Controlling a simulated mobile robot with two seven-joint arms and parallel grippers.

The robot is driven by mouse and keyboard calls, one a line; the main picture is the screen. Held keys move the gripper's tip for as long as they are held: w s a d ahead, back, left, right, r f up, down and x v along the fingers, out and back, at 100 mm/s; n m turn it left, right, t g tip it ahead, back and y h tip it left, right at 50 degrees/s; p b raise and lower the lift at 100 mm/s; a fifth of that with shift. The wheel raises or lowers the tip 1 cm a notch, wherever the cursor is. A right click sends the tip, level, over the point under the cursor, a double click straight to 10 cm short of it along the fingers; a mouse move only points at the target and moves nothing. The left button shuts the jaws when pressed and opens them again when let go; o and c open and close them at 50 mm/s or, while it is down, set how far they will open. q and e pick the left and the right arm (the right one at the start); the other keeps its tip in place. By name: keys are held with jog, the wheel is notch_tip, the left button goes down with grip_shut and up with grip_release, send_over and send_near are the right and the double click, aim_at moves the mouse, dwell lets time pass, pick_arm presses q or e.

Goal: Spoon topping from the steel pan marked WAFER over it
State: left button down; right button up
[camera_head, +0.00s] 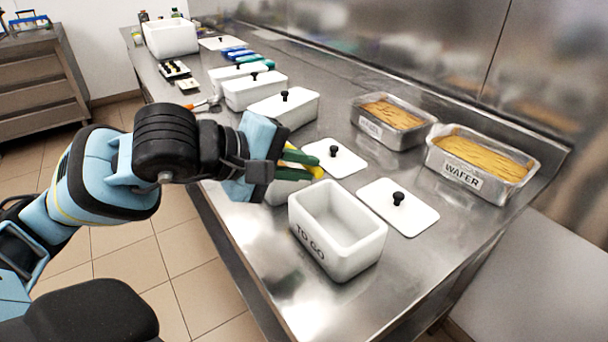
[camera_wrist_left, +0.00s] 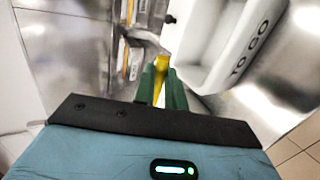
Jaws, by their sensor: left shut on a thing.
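The steel pan marked WAFER (camera_head: 500,194) stands at the right of the counter, filled with golden strips. A white tub marked TO GO (camera_head: 360,257) stands open in front of my left gripper and looks empty inside; it also shows in the left wrist view (camera_wrist_left: 238,62). My left gripper (camera_head: 298,159) is left of and above this tub. Its green fingers (camera_wrist_left: 161,88) are shut on a yellow piece (camera_wrist_left: 161,68), seen as a yellow handle; what it belongs to is not clear. My right gripper is not in view.
A second steel pan (camera_head: 421,133) of golden topping stands behind. White lids with black knobs lie flat, one beside the TO GO tub (camera_head: 415,217) and one behind it (camera_head: 345,166). Closed white tubs (camera_head: 262,92) line the counter further back. Bare steel lies in front right.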

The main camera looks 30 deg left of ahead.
pick_arm(q)
jog(key=b, duration=0.1)
jog(key=t+b, duration=0.1)
jog(key=b, duration=0.1)
jog(key=shift+s+f+t+h, duration=0.2)
jog(key=shift+t+h, duration=0.1)
jog(key=shift+h, duration=0.1)
jog(key=shift+p, duration=0.55)
jog(key=shift+f+t+p, duration=0.15)
jog(key=shift+t+p, duration=0.25)
jog(key=shift+p, duration=0.15)
jog(key=shift+s+f+t+h, duration=0.1)
jog(key=shift+f+t+h, duration=0.2)
jog(key=shift+h, duration=0.1)
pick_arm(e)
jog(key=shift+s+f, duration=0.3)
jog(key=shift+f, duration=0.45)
pick_arm(q)
jog(key=shift+t, duration=0.3)
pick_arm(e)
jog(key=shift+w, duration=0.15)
